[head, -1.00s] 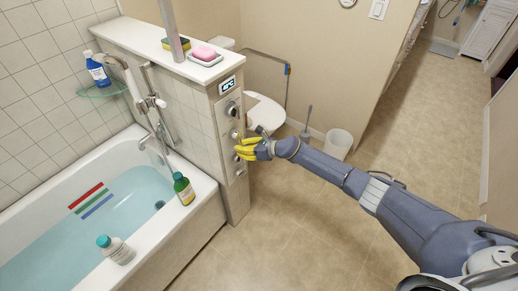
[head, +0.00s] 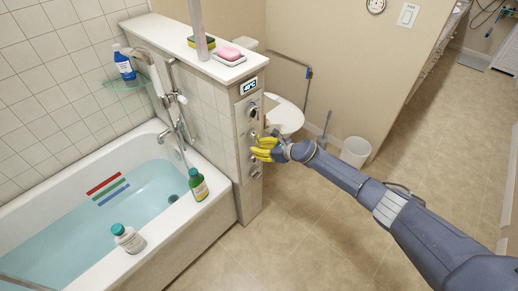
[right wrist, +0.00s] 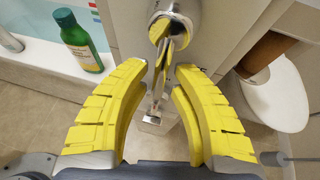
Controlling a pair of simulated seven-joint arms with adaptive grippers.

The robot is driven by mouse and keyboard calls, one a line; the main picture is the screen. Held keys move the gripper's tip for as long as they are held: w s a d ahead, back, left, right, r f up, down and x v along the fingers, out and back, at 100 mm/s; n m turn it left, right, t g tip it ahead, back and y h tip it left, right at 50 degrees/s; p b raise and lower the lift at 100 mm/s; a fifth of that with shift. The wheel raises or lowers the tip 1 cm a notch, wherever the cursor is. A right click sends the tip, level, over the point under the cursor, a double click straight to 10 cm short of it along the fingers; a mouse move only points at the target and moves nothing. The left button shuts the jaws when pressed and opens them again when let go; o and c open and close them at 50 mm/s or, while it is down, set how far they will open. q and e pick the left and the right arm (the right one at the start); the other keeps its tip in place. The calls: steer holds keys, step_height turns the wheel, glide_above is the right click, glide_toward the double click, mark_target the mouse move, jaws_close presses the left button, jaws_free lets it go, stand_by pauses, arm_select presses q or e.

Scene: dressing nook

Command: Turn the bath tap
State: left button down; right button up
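A panel (head: 244,155) with several chrome tap knobs, the upper one (head: 250,110) clearest, is on the end of the tiled half wall beside the bath. My right gripper (head: 259,149) is at the panel, level with its middle. In the right wrist view, a chrome tap (right wrist: 176,24) with a slim lever shows between and beyond the yellow fingers of the gripper (right wrist: 166,82). The fingers are spread, one on each side of the lever, with gaps visible; contact is not clear. The fingers partly hide the panel in the head view. My left gripper is not in view.
The bath (head: 212,197) holds water; a green bottle (head: 198,185) and a white bottle (head: 127,238) stand on its rim. A small display (head: 250,87) is above the knobs. A toilet (head: 285,115) and a white bin (head: 355,152) stand behind my right arm. The floor at right is clear.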

steer(key=shift+o, duration=0.9)
steer(key=shift+s, duration=0.1)
steer(key=v, duration=1.2)
